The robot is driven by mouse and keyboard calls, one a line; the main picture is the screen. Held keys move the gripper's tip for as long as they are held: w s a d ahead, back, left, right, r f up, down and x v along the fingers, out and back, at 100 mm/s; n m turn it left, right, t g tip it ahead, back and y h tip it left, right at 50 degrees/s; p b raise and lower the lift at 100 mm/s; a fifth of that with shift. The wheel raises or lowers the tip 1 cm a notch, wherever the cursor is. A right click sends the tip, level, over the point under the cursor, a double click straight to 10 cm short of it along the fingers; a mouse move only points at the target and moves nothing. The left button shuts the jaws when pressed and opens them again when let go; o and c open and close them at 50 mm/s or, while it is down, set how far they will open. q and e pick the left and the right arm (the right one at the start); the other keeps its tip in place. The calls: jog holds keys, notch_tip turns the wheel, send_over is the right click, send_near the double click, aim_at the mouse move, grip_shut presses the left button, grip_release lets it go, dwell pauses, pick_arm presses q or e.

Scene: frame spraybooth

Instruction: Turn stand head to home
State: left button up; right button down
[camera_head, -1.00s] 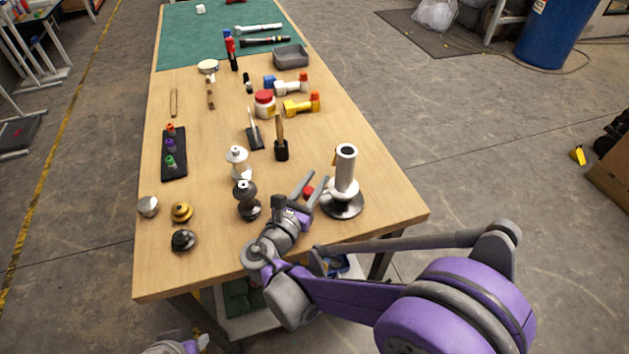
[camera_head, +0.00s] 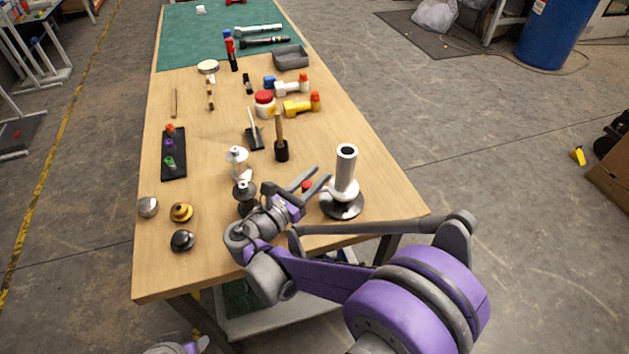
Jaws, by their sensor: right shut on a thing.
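The stand (camera_head: 343,185) is at the right front edge of the table. It has a round dark base, a white bulbous body and an upright white tube head (camera_head: 346,163) with a dark open top. A small red knob (camera_head: 307,186) shows just left of the stand, between the fingers of my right gripper (camera_head: 320,175). The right gripper is shut on this red knob; its fingertips point toward the stand, and the exact contact is partly hidden. My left gripper (camera_head: 180,346) shows only in part at the bottom edge, below the table, and its jaws cannot be made out.
A dark-and-white spindle-like piece (camera_head: 243,190) stands close behind the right wrist. Several round knobs (camera_head: 181,212) lie at the left front. Brushes (camera_head: 281,150), a red-lidded jar (camera_head: 265,103) and a grey tray (camera_head: 291,57) are farther back.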

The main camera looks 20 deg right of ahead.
jog(key=shift+w+d+m+g, duration=0.1)
jog(key=shift+w+m+g, duration=0.1)
jog(key=shift+m+g, duration=0.15)
jog(key=c, duration=0.6)
grip_release()
jog(key=v, duration=1.1)
jog(key=shift+w+f, duration=0.1)
